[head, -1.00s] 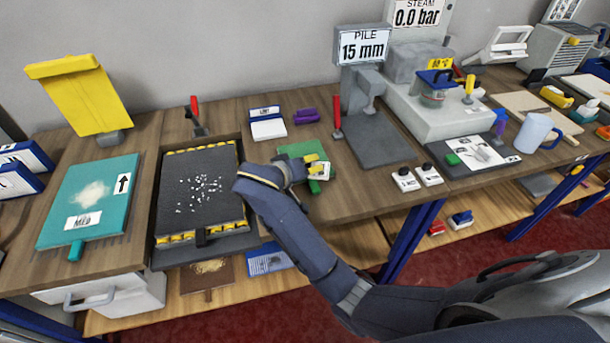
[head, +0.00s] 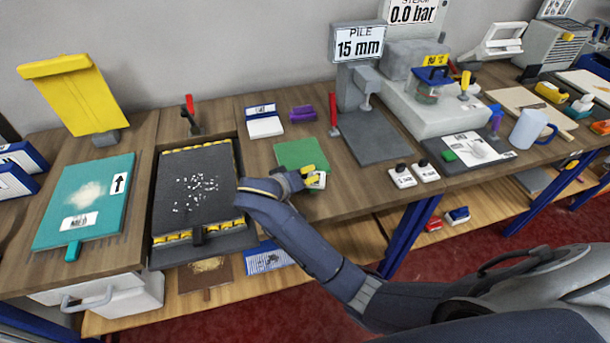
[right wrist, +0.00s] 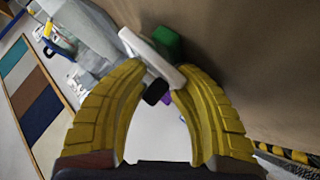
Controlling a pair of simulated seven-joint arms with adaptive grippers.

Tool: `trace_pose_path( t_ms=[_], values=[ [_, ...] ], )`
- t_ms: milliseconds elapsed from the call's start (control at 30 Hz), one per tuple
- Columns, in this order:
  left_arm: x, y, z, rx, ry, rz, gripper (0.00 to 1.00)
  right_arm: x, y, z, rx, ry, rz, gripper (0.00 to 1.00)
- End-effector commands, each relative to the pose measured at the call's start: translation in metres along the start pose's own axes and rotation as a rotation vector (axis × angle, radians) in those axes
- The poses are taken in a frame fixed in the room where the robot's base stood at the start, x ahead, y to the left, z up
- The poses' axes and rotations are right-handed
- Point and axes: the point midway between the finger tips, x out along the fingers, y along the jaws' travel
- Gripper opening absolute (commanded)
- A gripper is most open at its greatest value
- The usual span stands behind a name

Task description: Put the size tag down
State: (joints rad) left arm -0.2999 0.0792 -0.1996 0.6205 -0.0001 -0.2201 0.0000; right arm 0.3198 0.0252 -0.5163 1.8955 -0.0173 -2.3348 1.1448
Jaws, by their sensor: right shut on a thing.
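My right gripper (head: 312,173), with yellow fingers, is shut on the size tag (head: 320,182), a small white block. It is at the front right corner of a green mat (head: 298,153) on the bench. In the right wrist view the tag (right wrist: 150,55) is a white slab with a black knob, between the yellow fingertips (right wrist: 160,78). Fingers partly cover it, and its face cannot be read. I cannot tell whether it touches the bench. Two similar white tags with black knobs (head: 402,177) (head: 426,171) stand to the right. My left gripper is not in view.
A dark tray with white specks (head: 192,187) lies left of my right arm. A pile gauge marked 15 mm (head: 362,44) stands behind, with its grey plate (head: 378,140). A white-and-blue box (head: 263,122) and purple piece (head: 302,113) lie behind the mat. Bare bench (head: 350,190) separates gripper and tags.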

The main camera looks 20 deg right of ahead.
Motion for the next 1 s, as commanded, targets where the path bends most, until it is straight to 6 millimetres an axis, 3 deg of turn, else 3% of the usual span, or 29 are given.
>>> trace_pose_path(
  t_ms=[400, 433, 633, 1000],
  values=[
    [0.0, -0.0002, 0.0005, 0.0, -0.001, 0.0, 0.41, 0.0041, -0.0047, 0.0053, -0.001, 0.0, 0.001, 0.0],
    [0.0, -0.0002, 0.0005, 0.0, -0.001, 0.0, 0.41, 0.0042, -0.0048, 0.0054, -0.001, 0.0, 0.0, 0.31],
    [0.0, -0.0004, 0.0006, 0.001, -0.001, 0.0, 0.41, 0.0041, -0.0058, 0.0058, -0.002, -0.001, -0.002, 0.54],
    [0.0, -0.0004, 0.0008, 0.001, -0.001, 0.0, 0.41, 0.0033, -0.0083, 0.0064, -0.004, -0.002, -0.009, 0.54]
  ],
)
